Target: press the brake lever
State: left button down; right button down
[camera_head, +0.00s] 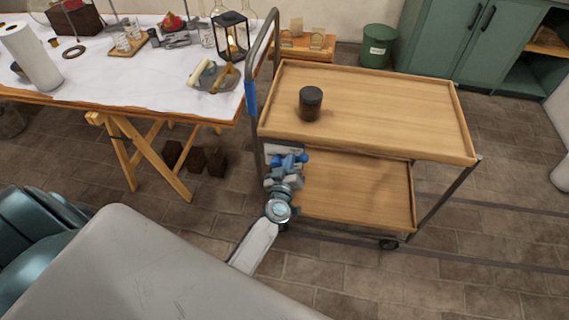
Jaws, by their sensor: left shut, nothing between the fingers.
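The wooden two-tier cart (400,110) stands right of the table, with a grey tubular handle (273,40) on its left side. A blue piece (251,98) sits on the handle's near post; it may be the brake lever, but it is too small to be sure. My left gripper (284,149) is shut and empty, in front of the cart's left end and just below the top tray's edge in the picture. It appears a little right of and below the blue piece, apart from it. My right gripper is not in view.
A dark lidded jar (310,103) stands on the cart's top tray. A cloth-covered table (130,75) with a lantern (231,37) and glassware is at left. A green bin (378,46) stands behind the cart. Tiled floor is open at right.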

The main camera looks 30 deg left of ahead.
aim_at(297, 162)
pick_arm(q)
jog(key=shift+d+f, duration=0.1)
jog(key=shift+f, duration=0.1)
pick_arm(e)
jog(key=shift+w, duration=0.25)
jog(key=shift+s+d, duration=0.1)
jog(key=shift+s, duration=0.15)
